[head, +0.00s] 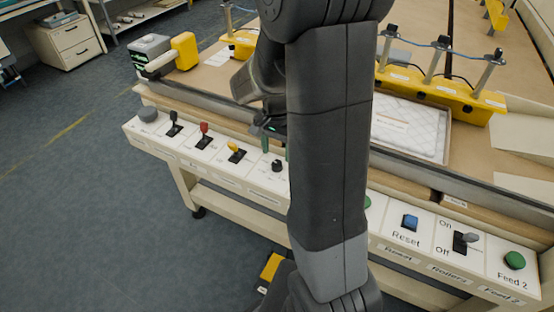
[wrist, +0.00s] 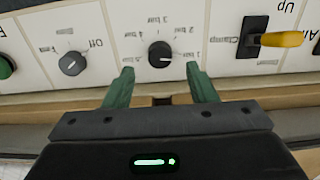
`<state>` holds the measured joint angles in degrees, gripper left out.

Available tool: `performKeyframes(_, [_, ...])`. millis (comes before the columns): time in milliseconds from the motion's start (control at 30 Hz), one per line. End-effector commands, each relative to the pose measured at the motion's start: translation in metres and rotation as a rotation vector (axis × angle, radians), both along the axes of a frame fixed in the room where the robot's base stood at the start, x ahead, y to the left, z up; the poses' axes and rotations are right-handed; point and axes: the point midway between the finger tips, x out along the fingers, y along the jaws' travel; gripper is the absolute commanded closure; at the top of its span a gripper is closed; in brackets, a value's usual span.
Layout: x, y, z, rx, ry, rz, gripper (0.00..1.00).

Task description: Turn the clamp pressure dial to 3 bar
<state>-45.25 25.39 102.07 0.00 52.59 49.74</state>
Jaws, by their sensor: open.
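The clamp pressure dial (wrist: 160,55) is a small black knob on a white panel, with bar markings around it that read upside down in the wrist view. It carries a short light mark, but I cannot tell surely which marking it points at. In the head view the dial (head: 277,166) sits on the front panel, just left of my arm. My gripper (wrist: 162,78) is open, its two green fingertips apart on either side below the dial in the wrist view, not closed on it. My gripper (head: 275,148) shows partly in the head view, above the dial.
The yellow clamp lever (head: 236,149) and a red lever (head: 204,129) stand left of the dial. A grey knob (wrist: 72,63) marked Off lies on its other side. A blue Reset button (head: 410,222) and a green button (head: 514,260) are further right.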

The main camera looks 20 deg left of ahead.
Motion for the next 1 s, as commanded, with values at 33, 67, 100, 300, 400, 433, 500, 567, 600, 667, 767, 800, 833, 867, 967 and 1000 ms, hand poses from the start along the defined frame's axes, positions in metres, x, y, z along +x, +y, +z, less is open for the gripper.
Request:
performKeyframes(33, [0.000, 0.000, -0.011, -0.003, 0.002, 0.000, 0.49])
performKeyframes(67, [0.000, -0.001, -0.016, -0.003, 0.003, 0.000, 0.49])
performKeyframes(100, [0.000, 0.000, -0.022, -0.002, 0.002, 0.000, 0.49])
performKeyframes(300, [0.000, 0.000, -0.040, 0.000, 0.000, 0.000, 0.49])
performKeyframes(400, [0.000, 0.000, -0.042, 0.001, -0.001, 0.000, 0.49])
performKeyframes(433, [0.000, 0.000, -0.043, 0.001, -0.001, 0.000, 0.49])
performKeyframes(500, [0.000, 0.000, -0.043, 0.001, -0.001, 0.000, 0.49])
performKeyframes(567, [0.000, 0.000, -0.043, 0.001, -0.001, 0.000, 0.49])
performKeyframes(600, [0.000, 0.000, -0.043, 0.001, -0.001, 0.000, 0.49])
performKeyframes(667, [0.000, 0.000, -0.043, 0.001, -0.001, 0.000, 0.53])
performKeyframes(767, [0.000, 0.000, -0.043, 0.001, -0.001, 0.000, 0.72])
performKeyframes(800, [0.000, 0.000, -0.043, 0.001, -0.001, 0.000, 0.80])
performKeyframes(833, [0.000, 0.000, -0.043, 0.001, -0.001, 0.000, 0.86])
performKeyframes(867, [0.000, 0.000, -0.043, 0.001, -0.001, 0.000, 0.92])
performKeyframes(967, [0.000, 0.000, -0.043, 0.001, -0.001, 0.001, 0.93])
performKeyframes(1000, [0.000, 0.000, -0.043, 0.001, -0.001, 0.002, 0.93])
